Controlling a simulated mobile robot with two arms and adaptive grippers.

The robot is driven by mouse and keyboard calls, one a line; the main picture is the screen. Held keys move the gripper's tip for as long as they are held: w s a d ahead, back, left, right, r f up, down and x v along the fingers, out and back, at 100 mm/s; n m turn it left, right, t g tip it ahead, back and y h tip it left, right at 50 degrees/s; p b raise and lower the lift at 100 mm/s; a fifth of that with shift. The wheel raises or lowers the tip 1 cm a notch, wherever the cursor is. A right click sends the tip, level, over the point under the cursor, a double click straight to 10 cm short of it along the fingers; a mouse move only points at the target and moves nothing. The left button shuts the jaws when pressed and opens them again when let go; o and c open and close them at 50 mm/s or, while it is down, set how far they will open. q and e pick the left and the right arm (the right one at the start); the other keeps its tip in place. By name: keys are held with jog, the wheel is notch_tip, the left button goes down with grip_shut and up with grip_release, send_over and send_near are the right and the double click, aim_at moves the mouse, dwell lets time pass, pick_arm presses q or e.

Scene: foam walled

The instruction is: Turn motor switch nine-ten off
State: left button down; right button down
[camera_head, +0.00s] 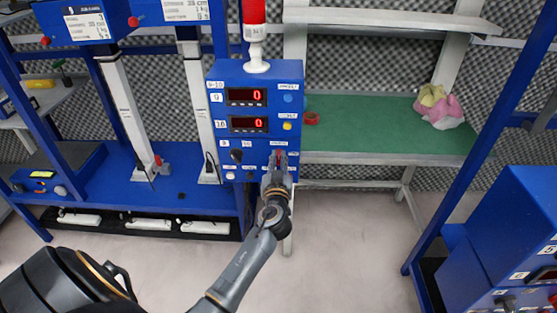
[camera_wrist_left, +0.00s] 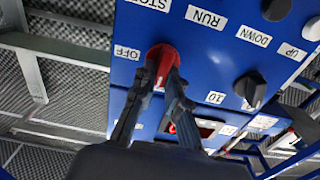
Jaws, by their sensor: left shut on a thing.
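A blue control box (camera_head: 215,130) stands at the centre of the head view, with a "9-10" label at its top left. A red switch knob sits at its lower right, mostly hidden behind my left gripper (camera_head: 277,164). In the left wrist view the red switch knob (camera_wrist_left: 162,58) shows close up on the blue panel, with an "OFF" label (camera_wrist_left: 126,53) to its left. My left gripper (camera_wrist_left: 160,85) is shut on this knob, a finger on each side. My right gripper is not in view.
A red and white beacon (camera_head: 255,30) tops the box. A green-topped bench (camera_head: 380,125) with cloths stands to the right, another blue machine (camera_head: 515,240) at lower right. The floor in front is open.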

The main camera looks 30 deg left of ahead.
pick_arm(q)
jog(key=m+b, duration=0.1)
jog(key=m, duration=0.2)
jog(key=shift+w+d, duration=0.1)
jog(key=m, duration=0.9)
jog(key=f+m, duration=0.1)
jog(key=m, duration=0.4)
jog(key=shift+w+d+m, duration=0.2)
jog(key=shift+d+m, duration=0.1)
jog(key=shift+d, duration=0.05)
dwell(0.3)
jog(key=c, duration=1.4)
grip_release()
jog(key=shift+o, duration=0.2)
